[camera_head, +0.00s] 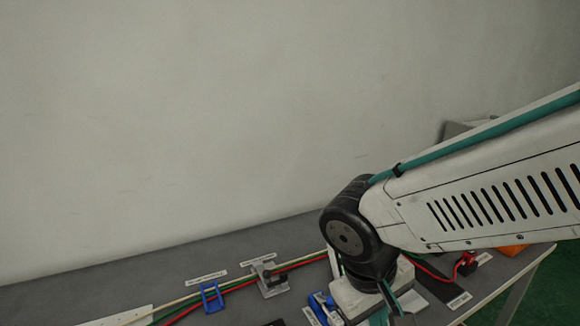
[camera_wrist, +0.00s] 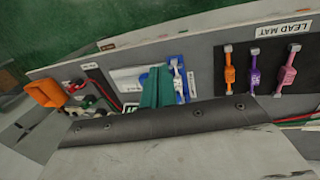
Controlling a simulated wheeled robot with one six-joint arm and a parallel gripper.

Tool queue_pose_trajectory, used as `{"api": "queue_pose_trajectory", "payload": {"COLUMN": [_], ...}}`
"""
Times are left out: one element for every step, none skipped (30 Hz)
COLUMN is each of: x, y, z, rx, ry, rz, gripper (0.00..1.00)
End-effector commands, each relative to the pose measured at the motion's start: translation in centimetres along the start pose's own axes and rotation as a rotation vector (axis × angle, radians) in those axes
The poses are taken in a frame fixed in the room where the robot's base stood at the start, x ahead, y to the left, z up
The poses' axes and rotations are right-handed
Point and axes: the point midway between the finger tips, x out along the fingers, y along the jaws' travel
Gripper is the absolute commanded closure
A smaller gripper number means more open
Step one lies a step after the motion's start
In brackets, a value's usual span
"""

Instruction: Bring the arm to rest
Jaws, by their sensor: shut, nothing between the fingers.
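My arm (camera_head: 480,190) reaches in from the right in the head view, bent at a black joint, with its lower part over the bench. In the wrist view my gripper (camera_wrist: 158,72) shows as teal fingers close together. It is shut and empty. It lies in front of a blue and white fixture (camera_wrist: 179,78), and I cannot tell the gap between them. My own dark and white link covers the lower part of the wrist view.
The grey bench (camera_head: 100,285) stands against a bare wall (camera_head: 180,110).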

Motion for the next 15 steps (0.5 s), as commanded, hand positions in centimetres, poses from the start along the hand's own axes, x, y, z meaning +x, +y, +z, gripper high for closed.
{"api": "queue_pose_trajectory", "payload": {"x": [-0.6,-0.8,-1.3,-1.6,-2.0,-2.4,-2.8,-3.1,-3.5,-3.7,-4.0,-4.2,-4.4,-4.5,-4.7], "y": [1.4,2.1,3.1,3.8,4.4,5.3,5.8,6.3,6.9,7.3,7.7,8.1,8.5,8.9,9.3], "z": [1.3,2.2,3.4,4.3,5.2,6.5,7.4,8.3,9.3,9.9,10.5,11.1,11.5,11.8,12.1], "rx": [0.017,0.021,0.032,0.043,0.055,0.078,0.099,0.121,0.155,0.185,0.216,0.262,0.293,0.320,0.350], "ry": [-0.014,-0.025,-0.035,-0.040,-0.042,-0.042,-0.037,-0.030,-0.018,-0.007,0.006,0.022,0.035,0.048,0.061], "rz": [-0.028,-0.048,-0.076,-0.099,-0.123,-0.155,-0.178,-0.199,-0.222,-0.237,-0.246,-0.256,-0.258,-0.258,-0.254], "gripper": [1.00,1.00,1.00,1.00,1.00,1.00,1.00,1.00,1.00,1.00,1.00,1.00,1.00,1.00,1.00]}}
